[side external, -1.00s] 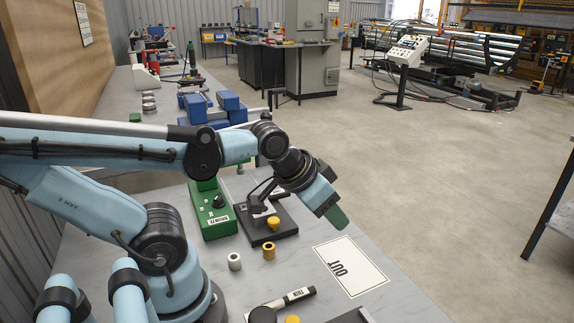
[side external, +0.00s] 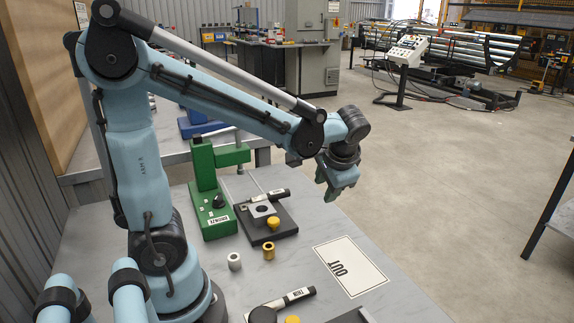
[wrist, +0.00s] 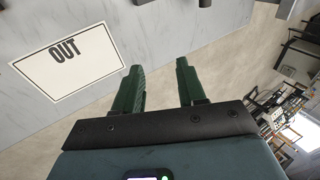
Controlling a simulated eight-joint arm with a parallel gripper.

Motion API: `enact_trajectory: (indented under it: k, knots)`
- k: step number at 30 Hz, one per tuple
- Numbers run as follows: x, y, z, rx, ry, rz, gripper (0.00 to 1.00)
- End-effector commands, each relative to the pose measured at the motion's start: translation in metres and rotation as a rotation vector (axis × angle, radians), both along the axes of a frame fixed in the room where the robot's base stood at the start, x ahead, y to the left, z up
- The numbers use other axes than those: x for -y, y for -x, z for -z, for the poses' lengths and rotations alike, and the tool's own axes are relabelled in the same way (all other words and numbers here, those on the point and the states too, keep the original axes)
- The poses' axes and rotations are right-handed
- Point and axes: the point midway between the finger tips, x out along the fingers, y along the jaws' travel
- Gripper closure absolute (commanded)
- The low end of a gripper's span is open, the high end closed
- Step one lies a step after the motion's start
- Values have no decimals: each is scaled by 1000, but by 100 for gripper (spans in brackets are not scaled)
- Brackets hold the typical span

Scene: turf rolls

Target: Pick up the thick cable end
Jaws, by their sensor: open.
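Two dark rods with white labels show in the side view. One rod (side external: 300,294) lies at the front edge, its label seeming to read THIN. The other rod (side external: 272,194) lies at the back of a black plate fixture with a yellow knob (side external: 273,223); its label is too small to read. I cannot tell for sure which is the thick cable end. My gripper (side external: 338,193) hangs above the bench's far right side, apart from both rods. In the wrist view, my gripper (wrist: 158,66) has two green fingers spread apart with nothing between them.
A green press-like device (side external: 215,200) stands left of the black plate. A silver ring (side external: 234,261) and a brass ring (side external: 268,251) stand in front. A white OUT card (side external: 350,266) lies clear at right, also seen in the wrist view (wrist: 68,60).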

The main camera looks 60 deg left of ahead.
Motion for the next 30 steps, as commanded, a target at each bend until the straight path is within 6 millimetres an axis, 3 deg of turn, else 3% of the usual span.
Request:
enact_trajectory:
  k: [6,13,23,30]
  knots:
    - [-30,-20,14,-159,-181,-98,60]
    - [-51,-29,33,-298,-354,-223,60]
    - [-61,-28,49,-372,-454,-312,60]
    - [-90,-14,69,-373,-454,-314,60]
